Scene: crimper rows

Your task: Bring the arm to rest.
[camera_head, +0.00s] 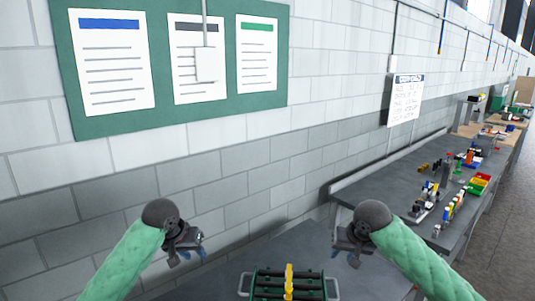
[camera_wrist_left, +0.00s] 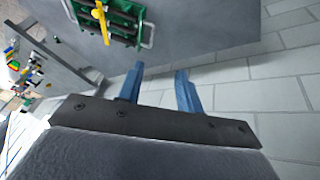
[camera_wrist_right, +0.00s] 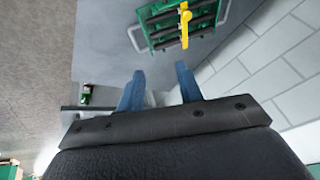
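My left gripper (camera_head: 188,254) is raised at the left of the head view, apart from everything. Its two blue fingers (camera_wrist_left: 160,88) stand apart with nothing between them in the left wrist view. My right gripper (camera_head: 346,256) is raised on the right side. Its blue fingers (camera_wrist_right: 160,88) are also apart and empty in the right wrist view. Between the two grippers, lower down, a green and black rack-like device with a yellow lever (camera_head: 289,282) sits on a grey table (camera_head: 368,279). Its lower part is cut off by the frame in the head view.
A block wall (camera_head: 240,180) with a green notice board (camera_head: 272,98) stands behind the table. A bench (camera_head: 385,180) to the right carries several small tools, parts and coloured bins (camera_head: 478,184). The air around both grippers is clear.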

